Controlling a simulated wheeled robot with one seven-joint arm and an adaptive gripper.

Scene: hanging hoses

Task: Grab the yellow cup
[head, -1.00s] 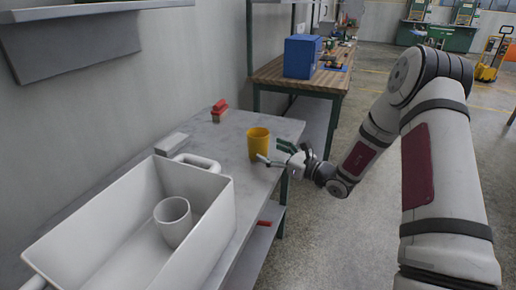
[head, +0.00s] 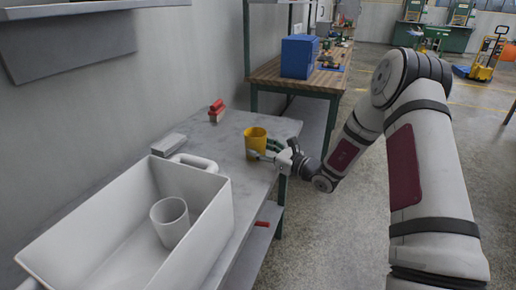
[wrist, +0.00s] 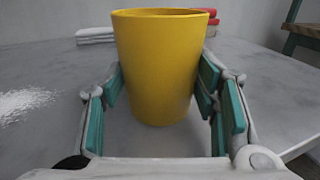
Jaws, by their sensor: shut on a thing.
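The yellow cup (head: 255,141) stands upright on the grey table near its right edge in the head view. In the wrist view the yellow cup (wrist: 160,65) fills the middle, between the green-padded fingers. My gripper (head: 262,154) reaches it from the right, and in the wrist view my gripper (wrist: 162,88) has a finger pad against each side of the cup. It is shut on the cup. The cup's base appears to be on the table.
A white bin (head: 75,237) with a white cup (head: 170,221) inside stands at the near left of the grey table (head: 205,143). A wooden bench with a blue box (head: 300,56) stands farther back.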

